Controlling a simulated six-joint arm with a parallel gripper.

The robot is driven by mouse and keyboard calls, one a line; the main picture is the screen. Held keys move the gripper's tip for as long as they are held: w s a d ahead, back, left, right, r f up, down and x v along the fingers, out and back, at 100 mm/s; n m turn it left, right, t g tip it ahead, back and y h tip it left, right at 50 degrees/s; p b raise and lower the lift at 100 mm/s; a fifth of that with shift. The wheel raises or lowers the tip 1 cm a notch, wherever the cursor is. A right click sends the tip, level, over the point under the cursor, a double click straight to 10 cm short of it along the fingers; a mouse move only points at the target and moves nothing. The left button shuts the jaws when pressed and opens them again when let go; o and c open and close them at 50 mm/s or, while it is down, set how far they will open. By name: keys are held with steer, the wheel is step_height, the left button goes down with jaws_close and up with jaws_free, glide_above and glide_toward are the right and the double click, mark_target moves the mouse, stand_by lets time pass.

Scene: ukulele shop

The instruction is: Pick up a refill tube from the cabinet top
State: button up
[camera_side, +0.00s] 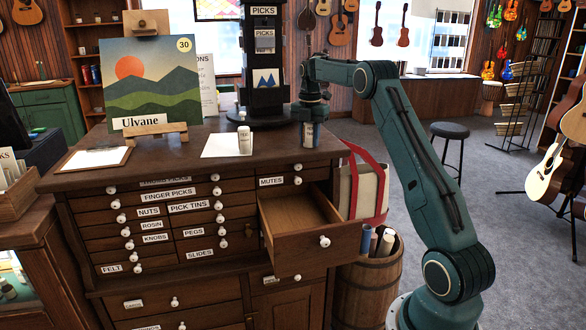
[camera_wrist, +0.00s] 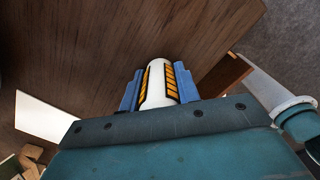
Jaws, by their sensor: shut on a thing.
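My gripper (camera_side: 309,122) points down over the right part of the wooden cabinet top (camera_side: 285,155). It is shut on a refill tube (camera_side: 308,138), which is upright with its lower part showing below the fingers. In the wrist view the white tube (camera_wrist: 158,84) with orange and black markings sits between the two blue fingers of my gripper (camera_wrist: 158,96). I cannot tell whether its foot touches the cabinet top. Another white tube (camera_side: 244,141) stands on a white sheet (camera_side: 226,146) to the left; its label is too small to read.
A black picks stand (camera_side: 264,80) rises close behind and left of my gripper. A painting (camera_side: 150,80) on an easel and a clipboard (camera_side: 95,158) are at left. An open drawer (camera_side: 300,218) juts out in front. A barrel (camera_side: 368,280) and tote bag (camera_side: 362,188) stand at right.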

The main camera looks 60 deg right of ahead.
steer(key=shift+r, duration=0.15)
steer(key=shift+r, duration=4.85)
